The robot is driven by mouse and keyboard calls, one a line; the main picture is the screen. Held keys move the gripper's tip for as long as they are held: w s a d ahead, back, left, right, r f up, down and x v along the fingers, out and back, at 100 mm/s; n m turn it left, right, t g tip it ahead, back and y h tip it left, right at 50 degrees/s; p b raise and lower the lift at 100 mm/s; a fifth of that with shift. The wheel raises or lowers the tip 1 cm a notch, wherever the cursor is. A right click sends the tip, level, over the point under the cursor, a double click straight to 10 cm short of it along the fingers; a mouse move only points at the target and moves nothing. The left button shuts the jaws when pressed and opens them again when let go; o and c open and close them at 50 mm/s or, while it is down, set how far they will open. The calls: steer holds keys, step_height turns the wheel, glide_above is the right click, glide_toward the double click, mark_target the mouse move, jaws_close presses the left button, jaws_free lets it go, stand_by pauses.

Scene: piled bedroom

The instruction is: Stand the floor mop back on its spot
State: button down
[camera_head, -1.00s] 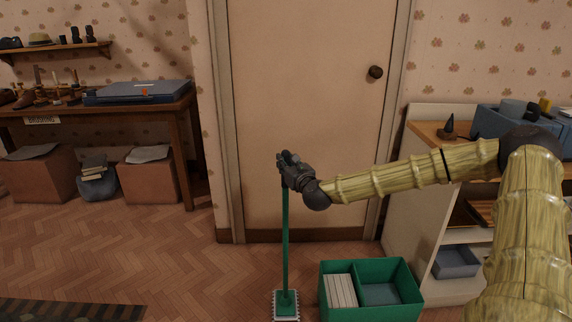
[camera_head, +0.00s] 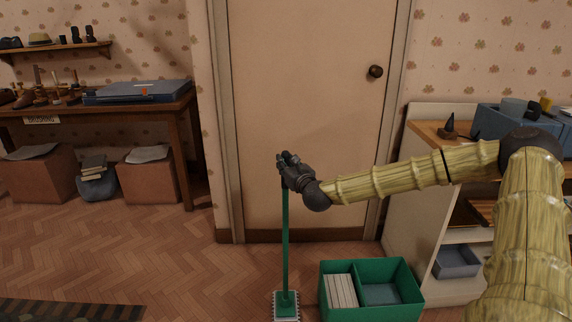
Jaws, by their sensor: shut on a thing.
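The floor mop has a thin green handle (camera_head: 286,245) and a flat green head with a pale fringed edge (camera_head: 286,304). It stands upright on the wooden floor in front of the closed door. My gripper (camera_head: 286,162) is shut on the top of the handle, with my arm reaching in from the right. The top end of the handle is hidden by the gripper. No marked spot for the mop can be made out.
A green divided crate (camera_head: 398,306) stands on the floor just right of the mop head. A white shelf unit (camera_head: 408,218) stands at the right. A wooden desk (camera_head: 187,128) with boxes under it is at the left. A dark rug (camera_head: 70,310) lies at lower left. Floor between is clear.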

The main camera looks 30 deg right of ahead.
steer(key=shift+f+b, duration=0.4)
steer(key=shift+b, duration=0.2)
stand_by(0.3)
steer(key=c, duration=1.2)
jaws_free()
steer(key=s+a+p, duration=0.1)
steer(key=s, duration=0.7)
steer(key=shift+a+p, duration=0.2)
steer(key=shift+p, duration=0.2)
stand_by(0.6)
